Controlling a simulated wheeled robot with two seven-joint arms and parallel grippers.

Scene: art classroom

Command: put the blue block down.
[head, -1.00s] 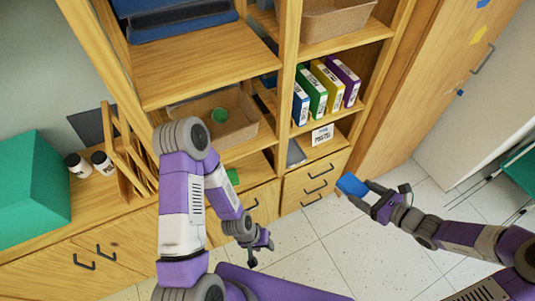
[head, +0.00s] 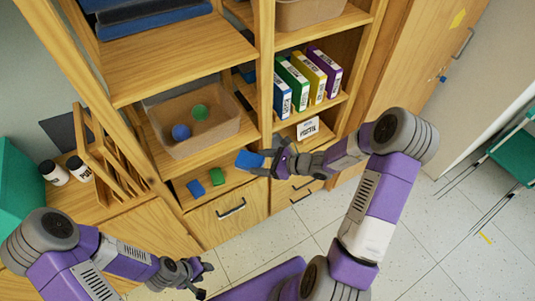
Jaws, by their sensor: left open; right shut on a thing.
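My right gripper (head: 262,163) is shut on a blue block (head: 246,159). It holds the block in front of the shelf unit, right of the bin and near the lower shelf. How far the block is from the shelf board I cannot tell. Another blue block (head: 196,189) lies on the lower shelf (head: 233,178), beside a green block (head: 217,175). My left gripper (head: 207,279) is open and empty, low in the picture in front of the cabinet.
A bin (head: 210,137) with a blue ball (head: 181,132) and a green ball (head: 200,112) stands above the lower shelf. Several binders (head: 298,82) and a label card (head: 307,128) are to the right. A drawer (head: 230,208) is below.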

